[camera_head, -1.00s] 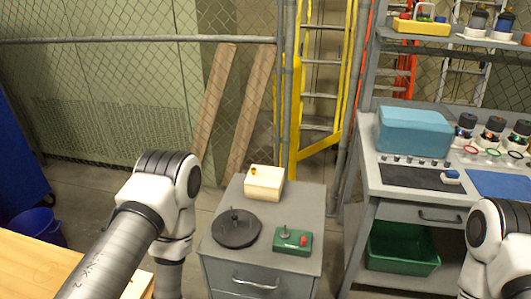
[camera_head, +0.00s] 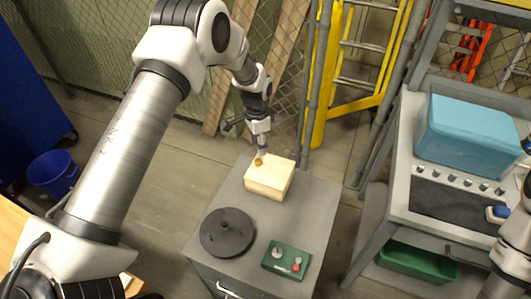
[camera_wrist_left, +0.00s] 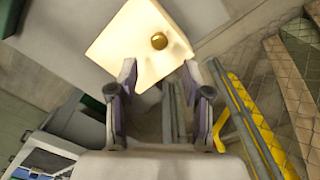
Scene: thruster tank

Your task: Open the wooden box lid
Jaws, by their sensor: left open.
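The pale wooden box (camera_head: 268,181) stands on the grey cabinet (camera_head: 309,212) with its lid shut. A small brass knob (camera_head: 258,161) sits near the lid's far left edge. My left gripper (camera_head: 260,148) points down just behind and above the knob. In the left wrist view the box (camera_wrist_left: 122,38) and the knob (camera_wrist_left: 159,41) lie ahead of the open, empty left gripper (camera_wrist_left: 171,73), with the knob between the lines of its fingers. I cannot tell whether a finger touches the box.
A black round disc (camera_head: 228,233) with a knob and a green control box (camera_head: 286,260) share the cabinet top. A workbench with a blue case (camera_head: 467,138) stands at the right. A mesh fence and a yellow ladder (camera_head: 325,85) are behind.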

